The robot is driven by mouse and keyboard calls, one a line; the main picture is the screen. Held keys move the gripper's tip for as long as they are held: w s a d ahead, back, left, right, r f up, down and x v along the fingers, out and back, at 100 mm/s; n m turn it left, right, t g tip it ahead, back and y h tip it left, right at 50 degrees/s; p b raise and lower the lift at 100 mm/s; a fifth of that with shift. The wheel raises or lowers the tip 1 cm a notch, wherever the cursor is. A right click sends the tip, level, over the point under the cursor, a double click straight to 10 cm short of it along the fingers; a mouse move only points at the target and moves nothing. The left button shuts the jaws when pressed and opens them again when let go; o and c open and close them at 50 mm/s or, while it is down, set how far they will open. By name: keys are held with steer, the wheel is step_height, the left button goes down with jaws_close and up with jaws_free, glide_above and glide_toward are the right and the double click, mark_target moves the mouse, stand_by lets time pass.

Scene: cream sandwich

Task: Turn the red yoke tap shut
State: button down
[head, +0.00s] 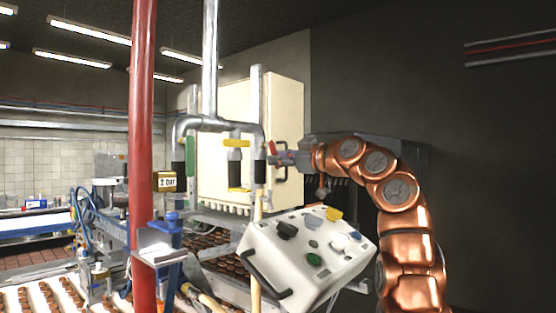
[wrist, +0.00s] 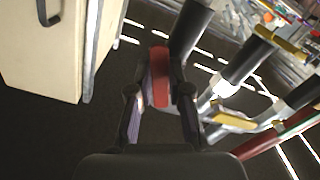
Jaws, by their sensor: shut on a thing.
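The red yoke tap (head: 281,146) is on the right-hand branch of the grey pipe yoke (head: 212,123) in the head view. Only a little of its red handle shows there. In the wrist view the red handle (wrist: 159,77) lies between my two fingers, beside a dark pipe sleeve (wrist: 190,30). My gripper (head: 278,157) reaches it from the right and is shut on the handle. Its fingers (wrist: 160,92) flank the handle on both sides in the wrist view. The far end of the handle is partly hidden.
A yellow tap (head: 237,143) and a green handle (head: 190,158) are left of the red tap. A cream cabinet (head: 285,95) is behind the pipes. A thick red pipe (head: 142,110) rises at left.

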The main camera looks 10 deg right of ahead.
steer(key=shift+w+d+n, duration=0.1)
steer(key=shift+n, duration=0.4)
stand_by(0.4)
steer(key=c, duration=1.1)
jaws_free()
steer(key=shift+r, duration=0.1)
steer(key=shift+d, duration=0.1)
steer(key=v, duration=1.2)
